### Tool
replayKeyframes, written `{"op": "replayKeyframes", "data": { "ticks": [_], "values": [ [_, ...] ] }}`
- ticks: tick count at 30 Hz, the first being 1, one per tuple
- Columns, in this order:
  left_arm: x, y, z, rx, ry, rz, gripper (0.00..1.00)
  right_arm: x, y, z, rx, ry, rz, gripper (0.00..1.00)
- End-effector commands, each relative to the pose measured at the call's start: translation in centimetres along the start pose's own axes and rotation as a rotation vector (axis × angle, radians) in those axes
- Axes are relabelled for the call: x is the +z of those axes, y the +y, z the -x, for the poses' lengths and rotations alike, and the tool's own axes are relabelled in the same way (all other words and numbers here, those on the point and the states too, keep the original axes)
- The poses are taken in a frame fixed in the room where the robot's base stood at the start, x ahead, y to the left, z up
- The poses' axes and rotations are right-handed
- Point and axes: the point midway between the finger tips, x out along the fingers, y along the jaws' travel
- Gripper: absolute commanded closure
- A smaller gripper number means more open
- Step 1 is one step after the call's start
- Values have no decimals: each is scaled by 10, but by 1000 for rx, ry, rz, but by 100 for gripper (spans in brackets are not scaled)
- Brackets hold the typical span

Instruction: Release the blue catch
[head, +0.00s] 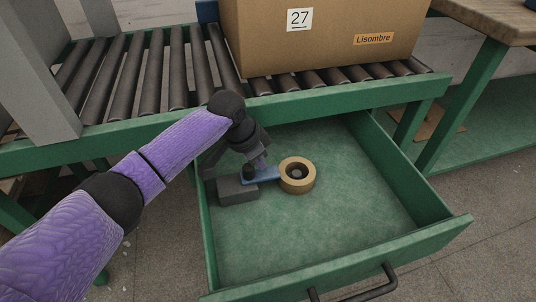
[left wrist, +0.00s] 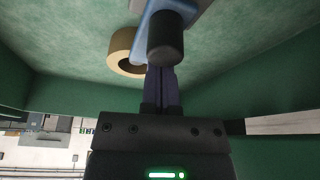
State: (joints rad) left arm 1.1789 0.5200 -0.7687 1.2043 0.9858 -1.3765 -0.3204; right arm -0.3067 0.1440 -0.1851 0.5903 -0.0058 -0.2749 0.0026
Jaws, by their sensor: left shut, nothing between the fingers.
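The blue catch (head: 266,174) is a flat blue bar in the open green drawer, between a dark grey block (head: 237,190) and a tan ring-shaped roll (head: 297,175). A dark round knob (head: 249,170) stands on the catch. My left gripper (head: 262,165) is down in the drawer right at the catch, shut with nothing held. In the left wrist view its closed fingers (left wrist: 161,88) point at the knob (left wrist: 165,40), which partly hides their tips; I cannot tell whether they touch. The blue catch (left wrist: 188,14) and the roll (left wrist: 120,52) show beyond them. My right gripper is not in view.
The drawer (head: 340,262) has raised green walls and a black front handle (head: 362,294); its floor right of the roll is clear. A roller conveyor (head: 130,75) above carries a cardboard box (head: 320,35). A wood-topped bench (head: 490,18) stands at right.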

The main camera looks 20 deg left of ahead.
Motion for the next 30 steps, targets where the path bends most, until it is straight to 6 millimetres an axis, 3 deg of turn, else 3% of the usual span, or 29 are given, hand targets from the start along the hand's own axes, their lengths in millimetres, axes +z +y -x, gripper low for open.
{"op": "replayKeyframes", "data": {
  "ticks": [11,14,19,24,30],
  "values": [
    [4,0,2,0,0,1,100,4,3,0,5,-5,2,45],
    [10,-2,12,-1,2,3,100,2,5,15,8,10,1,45],
    [37,-10,24,-2,2,2,100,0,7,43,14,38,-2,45],
    [50,-13,20,0,-1,1,100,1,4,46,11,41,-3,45],
    [52,-13,17,1,-5,1,100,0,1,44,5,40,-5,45]
  ]
}}
